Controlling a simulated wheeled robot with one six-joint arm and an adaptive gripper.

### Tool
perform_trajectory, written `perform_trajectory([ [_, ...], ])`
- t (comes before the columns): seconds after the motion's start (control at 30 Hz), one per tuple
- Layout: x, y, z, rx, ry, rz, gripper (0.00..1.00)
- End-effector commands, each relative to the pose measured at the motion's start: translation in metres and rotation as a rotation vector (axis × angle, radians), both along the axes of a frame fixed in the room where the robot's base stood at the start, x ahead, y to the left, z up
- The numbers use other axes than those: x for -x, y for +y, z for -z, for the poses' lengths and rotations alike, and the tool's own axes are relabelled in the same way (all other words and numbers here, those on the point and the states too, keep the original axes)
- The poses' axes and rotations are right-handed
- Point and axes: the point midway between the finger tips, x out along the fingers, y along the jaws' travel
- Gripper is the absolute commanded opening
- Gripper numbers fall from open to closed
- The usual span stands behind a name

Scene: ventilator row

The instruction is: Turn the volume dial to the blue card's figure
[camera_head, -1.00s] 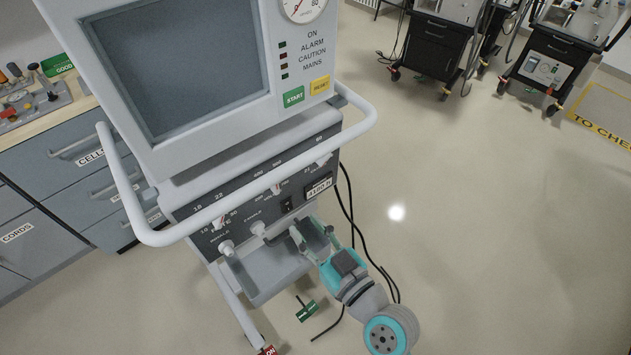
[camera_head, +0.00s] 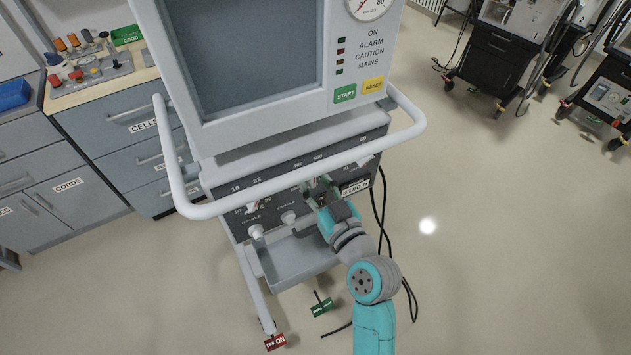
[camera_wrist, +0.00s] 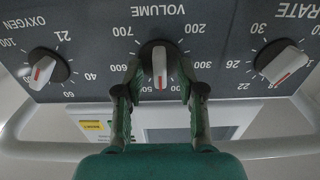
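The volume dial (camera_wrist: 159,66) is in the middle of the wrist view, which shows the panel upside down. It has a white grip with a red line, pointing down in the picture towards the 500 mark. My gripper (camera_wrist: 160,90) is open, with one finger on each side of the dial and gaps between the fingers and the white grip. In the head view my gripper (camera_head: 319,190) is at the ventilator's control panel (camera_head: 225,191), just below the white rail, and it hides the dial. I see no blue card in either view.
The white rail (camera_head: 300,177) runs across the front above my gripper. The oxygen dial (camera_wrist: 44,68) and rate dial (camera_wrist: 284,63) flank the volume dial. A grey tray (camera_head: 290,268) lies below the panel.

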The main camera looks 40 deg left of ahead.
Motion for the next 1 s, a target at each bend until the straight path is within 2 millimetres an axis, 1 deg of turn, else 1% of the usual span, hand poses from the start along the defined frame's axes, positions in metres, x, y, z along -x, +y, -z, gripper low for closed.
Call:
perform_trajectory([
  [0.27, -0.0008, 0.0015, -0.0002, 0.0, 0.0, 0.0, 0.39],
  [0.3, -0.0009, 0.0014, -0.0002, 0.0, 0.0, 0.0, 0.34],
  [0.37, -0.0009, 0.0014, -0.0002, 0.0, 0.0, 0.0, 0.19],
  [0.4, -0.0009, 0.0014, -0.0002, 0.0, -0.001, 0.0, 0.09],
  [0.43, -0.0009, 0.0014, -0.0002, 0.0, -0.001, 0.0, 0.01],
  [0.77, -0.0008, 0.0013, -0.0003, -0.004, 0.009, 0.0, 0.0],
  [1.0, -0.0013, 0.001, -0.0003, -0.044, 0.09, 0.0, 0.0],
])
